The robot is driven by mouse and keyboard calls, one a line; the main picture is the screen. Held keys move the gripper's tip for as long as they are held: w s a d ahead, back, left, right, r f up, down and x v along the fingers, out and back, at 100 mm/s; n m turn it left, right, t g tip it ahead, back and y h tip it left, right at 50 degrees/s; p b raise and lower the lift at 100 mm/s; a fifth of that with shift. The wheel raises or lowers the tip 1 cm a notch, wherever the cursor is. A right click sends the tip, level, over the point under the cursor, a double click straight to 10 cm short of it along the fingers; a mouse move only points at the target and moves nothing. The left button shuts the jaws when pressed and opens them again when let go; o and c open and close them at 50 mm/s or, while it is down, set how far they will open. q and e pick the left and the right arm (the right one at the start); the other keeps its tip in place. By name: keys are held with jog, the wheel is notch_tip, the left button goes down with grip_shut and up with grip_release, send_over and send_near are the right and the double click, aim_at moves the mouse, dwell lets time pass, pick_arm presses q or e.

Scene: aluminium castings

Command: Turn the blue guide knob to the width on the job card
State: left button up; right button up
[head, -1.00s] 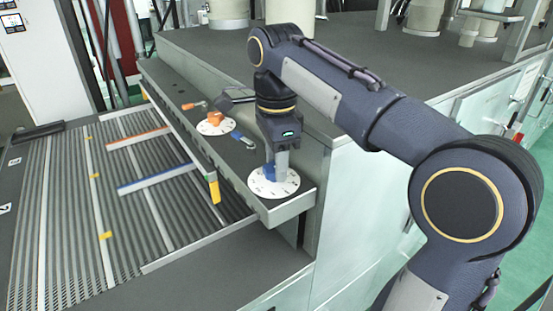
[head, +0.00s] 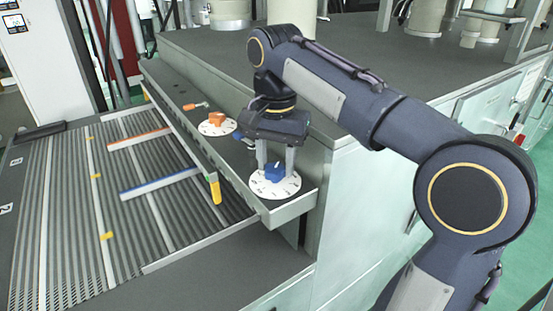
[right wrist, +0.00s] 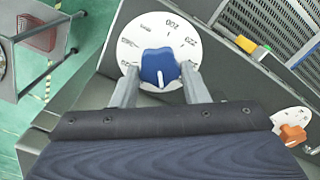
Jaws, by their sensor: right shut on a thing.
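The blue guide knob (head: 274,172) sits on a white round dial (head: 262,188) near the front end of the grey ledge. My left gripper is out of view. I see no readable job card.
An orange knob (head: 216,119) on a second white dial stands farther along the ledge, near an orange-handled lever (head: 194,105). Left of the ledge lies a ribbed conveyor bed with an orange rail (head: 138,140) and a blue rail (head: 160,182). A wide grey top lies behind.

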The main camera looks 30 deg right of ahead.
aim_at(275, 167)
jog(key=shift+f+n, duration=0.1)
jog(key=shift+n, duration=0.8)
jog(key=o, duration=1)
jog(key=shift+c, duration=0.2)
jog(key=shift+r, duration=0.2)
jog(key=shift+r, duration=3.6)
